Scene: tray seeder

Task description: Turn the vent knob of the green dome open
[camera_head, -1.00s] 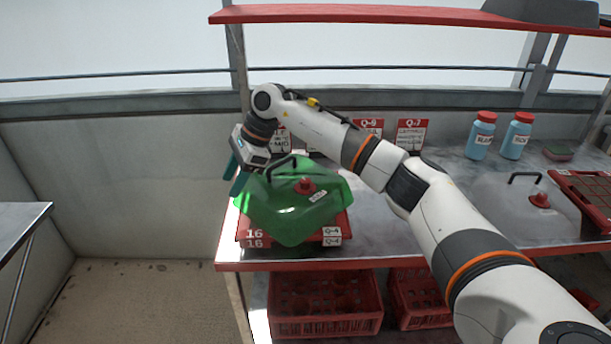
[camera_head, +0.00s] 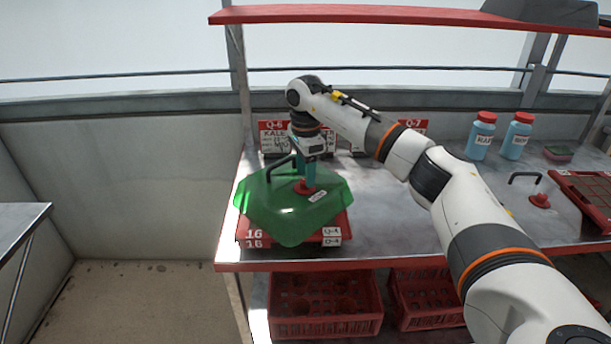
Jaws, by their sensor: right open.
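The green dome (camera_head: 265,207) is see-through and sits on a red tray (camera_head: 290,238) at the left end of the bench. It has a black handle (camera_head: 281,166) on top. Its red vent knob (camera_head: 306,187) shows beside the handle, partly covered by my fingers. My right gripper (camera_head: 308,182) points down with its teal fingers at the knob. It is open, and I cannot tell whether the fingers touch the knob. My left gripper is not in view.
Seed cards, one reading KALE (camera_head: 273,138), stand behind the dome. A clear dome with its own red knob (camera_head: 539,201) and two blue bottles (camera_head: 481,136) are at the right. Red crates (camera_head: 325,305) are below the bench. A red shelf (camera_head: 400,15) spans above.

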